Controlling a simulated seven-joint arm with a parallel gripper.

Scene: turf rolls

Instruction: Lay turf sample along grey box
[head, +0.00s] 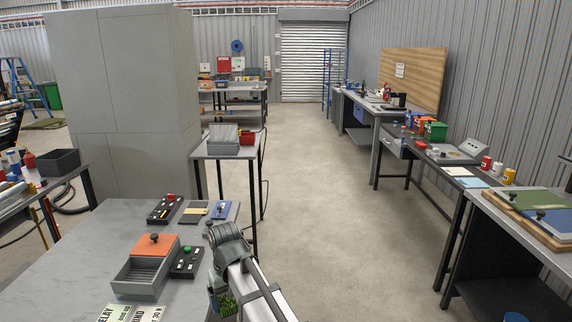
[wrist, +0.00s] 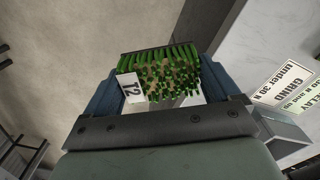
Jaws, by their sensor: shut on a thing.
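In the head view the turf sample (head: 227,303) shows as a small green patch beside my arm, at the right edge of the near bench. The grey box (head: 139,277) stands on that bench to the left of my gripper, apart from it. It is an open tray with an orange panel with a dark knob at its back end. My arm partly hides the fingers in the head view.
The near grey bench (head: 95,238) also bears a black switch box (head: 186,262) right of the grey box, a black panel (head: 165,209), a blue plate (head: 225,210) and printed signs (head: 130,313). Bare bench top lies left of the grey box. Open floor lies to the right.

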